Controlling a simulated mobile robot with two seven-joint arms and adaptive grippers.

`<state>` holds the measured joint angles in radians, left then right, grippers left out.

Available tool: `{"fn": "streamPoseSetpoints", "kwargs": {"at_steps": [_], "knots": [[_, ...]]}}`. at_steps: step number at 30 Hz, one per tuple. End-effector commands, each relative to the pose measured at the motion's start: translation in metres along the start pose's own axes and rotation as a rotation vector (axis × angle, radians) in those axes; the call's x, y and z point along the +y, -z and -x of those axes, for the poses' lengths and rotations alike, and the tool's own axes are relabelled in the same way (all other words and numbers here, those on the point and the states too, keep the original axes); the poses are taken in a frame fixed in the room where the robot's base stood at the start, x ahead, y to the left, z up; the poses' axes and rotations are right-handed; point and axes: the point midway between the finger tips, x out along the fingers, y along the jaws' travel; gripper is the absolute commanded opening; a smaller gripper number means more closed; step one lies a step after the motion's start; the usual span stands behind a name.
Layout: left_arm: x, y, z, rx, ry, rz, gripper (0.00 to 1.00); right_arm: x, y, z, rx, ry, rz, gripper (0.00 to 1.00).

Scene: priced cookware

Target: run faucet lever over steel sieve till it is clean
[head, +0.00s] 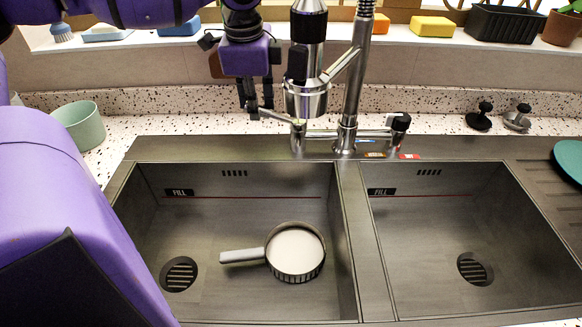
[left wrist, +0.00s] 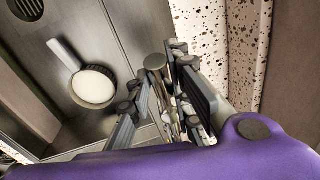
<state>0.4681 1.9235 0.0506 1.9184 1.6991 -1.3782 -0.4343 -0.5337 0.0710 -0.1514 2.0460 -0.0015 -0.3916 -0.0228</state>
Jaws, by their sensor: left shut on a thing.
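The steel sieve (head: 295,252) lies in the left basin, its grey handle pointing left and its round inside looking white. It also shows in the left wrist view (left wrist: 93,88). The faucet lever (head: 277,116) sticks out left from the faucet base behind the basins. My left gripper (head: 251,108) is at the lever's outer end, shut on it; in the left wrist view the lever (left wrist: 156,64) shows between the fingers (left wrist: 160,100). The faucet (head: 306,100) stands behind the basins, and I see no water stream from it. My right gripper is not in view.
The left basin (head: 200,220) has a drain at its left; the right basin (head: 430,225) is empty. A green cup (head: 80,125) stands on the counter at left. Sponges, a black planter (head: 503,24) and a pot line the back ledge. A teal round thing (head: 570,160) sits far right.

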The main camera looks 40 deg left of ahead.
Motion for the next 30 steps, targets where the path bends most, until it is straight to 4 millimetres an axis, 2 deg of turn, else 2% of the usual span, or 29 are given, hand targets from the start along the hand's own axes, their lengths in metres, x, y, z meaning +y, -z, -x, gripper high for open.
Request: {"fn": "streamPoseSetpoints", "kwargs": {"at_steps": [1,7,19,30], "knots": [[0.001,0.000,0.000,-0.001,-0.002,-0.002,0.20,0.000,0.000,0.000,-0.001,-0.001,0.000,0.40],[0.001,0.000,0.000,-0.001,-0.001,0.000,0.46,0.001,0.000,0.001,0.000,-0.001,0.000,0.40],[0.000,0.000,0.004,-0.001,0.001,0.001,0.47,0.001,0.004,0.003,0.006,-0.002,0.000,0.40],[-0.001,0.000,0.040,0.001,0.003,0.001,0.47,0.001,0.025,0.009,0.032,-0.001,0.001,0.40]]}}
